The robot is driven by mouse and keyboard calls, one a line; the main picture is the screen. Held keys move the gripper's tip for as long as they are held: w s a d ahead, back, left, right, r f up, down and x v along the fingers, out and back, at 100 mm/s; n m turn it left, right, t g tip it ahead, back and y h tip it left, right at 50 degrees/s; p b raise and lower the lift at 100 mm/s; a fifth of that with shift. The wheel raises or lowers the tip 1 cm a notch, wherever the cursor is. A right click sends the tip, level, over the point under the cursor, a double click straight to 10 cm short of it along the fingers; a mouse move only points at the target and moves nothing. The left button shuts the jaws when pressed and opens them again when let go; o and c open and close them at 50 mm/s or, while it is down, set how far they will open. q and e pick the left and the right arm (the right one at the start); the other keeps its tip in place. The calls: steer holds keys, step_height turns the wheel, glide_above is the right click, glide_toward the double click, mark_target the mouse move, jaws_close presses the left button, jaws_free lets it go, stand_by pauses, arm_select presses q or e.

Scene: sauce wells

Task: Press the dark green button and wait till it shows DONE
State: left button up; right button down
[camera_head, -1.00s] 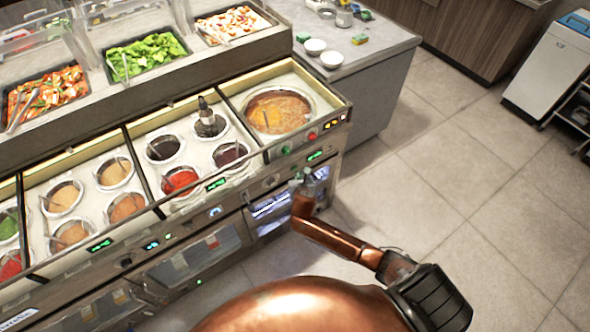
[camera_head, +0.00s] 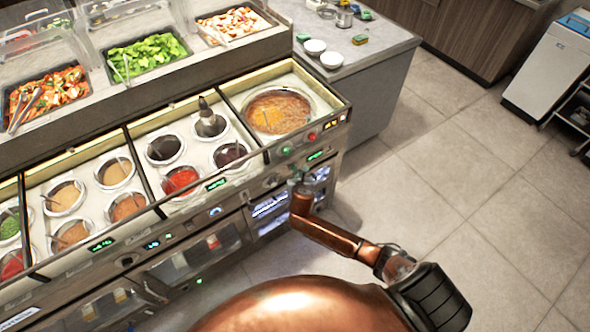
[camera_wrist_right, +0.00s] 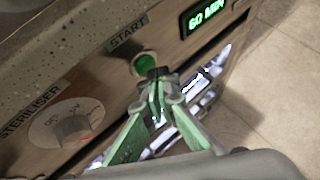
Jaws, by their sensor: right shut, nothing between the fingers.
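The dark green button (camera_wrist_right: 146,63) sits under a START label on the steel front panel in the right wrist view. A green-lit display (camera_wrist_right: 203,17) to its right appears to read 60 MIN; it also shows in the head view (camera_head: 316,155). My right gripper (camera_wrist_right: 157,80) is shut and empty. Its tips are at the button's lower right edge in the picture and cover a little of it; I cannot tell whether they touch. In the head view my right gripper (camera_head: 298,178) is small at the counter front. My left gripper is not in view.
A STERILISER dial (camera_wrist_right: 72,130) is left of the button. Above, another green button (camera_head: 286,151) and a red button (camera_head: 312,136) sit below the soup well (camera_head: 277,111). Sauce wells line the counter to the left. Open tiled floor (camera_head: 450,160) lies to the right.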

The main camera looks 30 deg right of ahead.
steer(key=shift+w, duration=0.45)
stand_by(0.4)
steer(key=shift+s+r, duration=0.1)
steer(key=shift+s+p, duration=0.8)
steer(key=shift+p, duration=0.1)
